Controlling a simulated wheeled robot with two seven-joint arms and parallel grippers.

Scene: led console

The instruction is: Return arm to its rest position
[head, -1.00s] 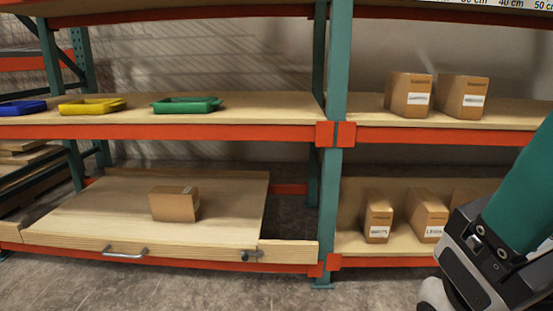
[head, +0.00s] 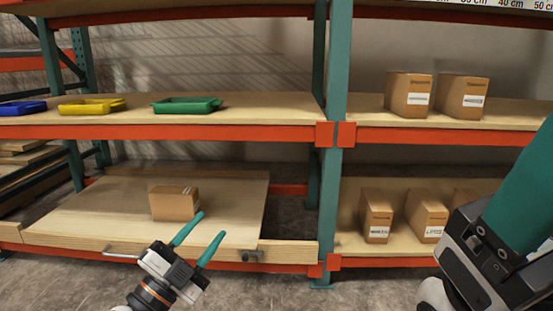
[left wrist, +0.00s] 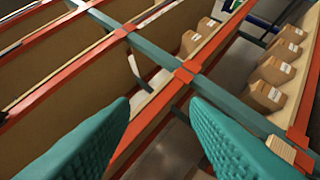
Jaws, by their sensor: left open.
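My left gripper (head: 200,228) shows at the bottom of the head view, in front of the lower left shelf's drawer board. Its two teal fingers are apart with nothing between them, and they point up and to the right. In the left wrist view the fingers (left wrist: 165,125) are spread and empty, with an orange shelf beam and grey floor seen beyond. A part of my right arm (head: 490,240) shows at the right edge of the head view.
A cardboard box (head: 174,203) sits on the pull-out board (head: 90,215), which has a metal handle (head: 122,252) and a latch (head: 247,256). A green upright (head: 333,90) divides the rack. Green (head: 187,105), yellow (head: 92,106) and blue trays (head: 22,107) stand above. Several boxes are on the right shelves.

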